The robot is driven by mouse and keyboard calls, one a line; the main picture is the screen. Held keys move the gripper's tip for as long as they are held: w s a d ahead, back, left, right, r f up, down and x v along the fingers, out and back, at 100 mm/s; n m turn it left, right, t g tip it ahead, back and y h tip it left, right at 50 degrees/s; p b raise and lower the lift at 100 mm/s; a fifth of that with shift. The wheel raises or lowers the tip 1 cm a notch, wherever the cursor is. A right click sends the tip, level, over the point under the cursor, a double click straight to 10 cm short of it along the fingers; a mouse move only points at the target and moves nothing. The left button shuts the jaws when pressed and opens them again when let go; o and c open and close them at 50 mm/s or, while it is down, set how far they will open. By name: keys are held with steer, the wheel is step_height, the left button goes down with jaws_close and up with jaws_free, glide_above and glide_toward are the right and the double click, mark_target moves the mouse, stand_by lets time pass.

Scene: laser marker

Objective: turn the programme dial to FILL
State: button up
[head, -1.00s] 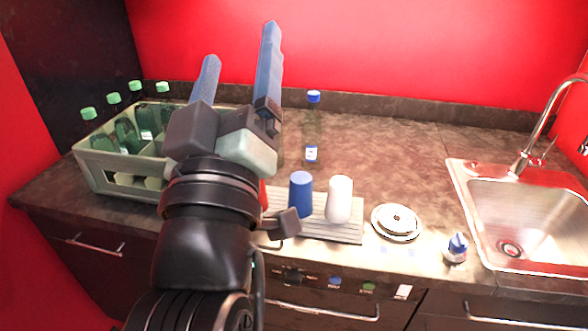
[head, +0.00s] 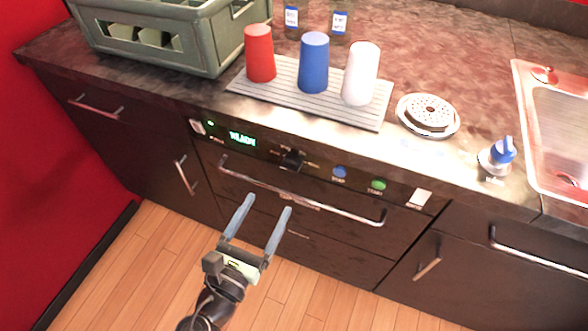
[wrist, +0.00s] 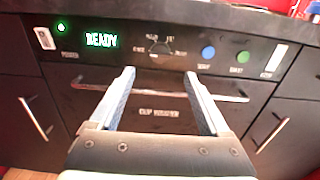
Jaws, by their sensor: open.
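The programme dial (head: 292,159) is a small dark knob on the black front panel of the cup washer, below the counter edge. It also shows in the wrist view (wrist: 160,46), with small pale labels around it that are too blurred to read. I cannot tell which label it points at. My gripper (head: 267,206) is open and empty, in front of the machine and lower than the dial, apart from it. In the wrist view its two fingers (wrist: 159,75) point towards the panel, with the dial above and between the tips.
A green display (head: 242,140) reads READY. A blue button (head: 339,171), a green button (head: 378,184) and a white switch (head: 420,196) sit right of the dial. A long bar handle (head: 300,192) runs below the panel. Cups stand on a ribbed mat (head: 245,88) above.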

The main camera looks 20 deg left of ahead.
mark_target(288, 168)
steer(key=w, duration=0.5)
steer(key=w+b, duration=0.1)
steer(key=w, duration=0.5)
steer(key=shift+d, duration=0.2)
steer(key=shift+s, duration=0.1)
jaws_close()
